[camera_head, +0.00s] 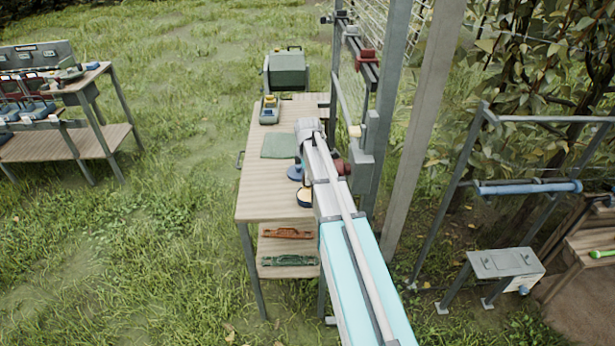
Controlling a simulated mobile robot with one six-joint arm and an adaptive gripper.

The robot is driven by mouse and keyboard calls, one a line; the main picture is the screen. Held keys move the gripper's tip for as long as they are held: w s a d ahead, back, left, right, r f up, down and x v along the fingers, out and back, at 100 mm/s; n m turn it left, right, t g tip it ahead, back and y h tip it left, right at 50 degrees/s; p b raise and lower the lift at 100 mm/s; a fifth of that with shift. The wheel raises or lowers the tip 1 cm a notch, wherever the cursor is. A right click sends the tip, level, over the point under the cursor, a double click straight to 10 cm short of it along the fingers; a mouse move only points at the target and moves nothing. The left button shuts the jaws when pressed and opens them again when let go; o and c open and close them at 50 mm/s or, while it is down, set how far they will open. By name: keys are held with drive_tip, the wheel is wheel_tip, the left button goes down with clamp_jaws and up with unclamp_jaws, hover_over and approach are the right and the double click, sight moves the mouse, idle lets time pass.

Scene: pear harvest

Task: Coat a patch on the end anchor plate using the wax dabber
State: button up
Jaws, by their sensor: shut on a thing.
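My gripper (299,168) is at the far end of my arm, low over the right side of the wooden bench. It is small here and partly hidden by the arm. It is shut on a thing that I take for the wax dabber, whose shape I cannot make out. A blue round piece (295,173) shows just under the gripper. A dark round pot with a tan top (305,197) stands nearer, beside the arm. A grey plate-like block (360,165), perhaps the end anchor plate, is on the post right of the bench. I cannot tell whether anything touches it.
Tall metal posts (422,130) stand close to the arm's right.

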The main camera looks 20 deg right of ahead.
drive_tip(key=shift+r+p, duration=1.25)
drive_tip(key=shift+r, duration=0.25)
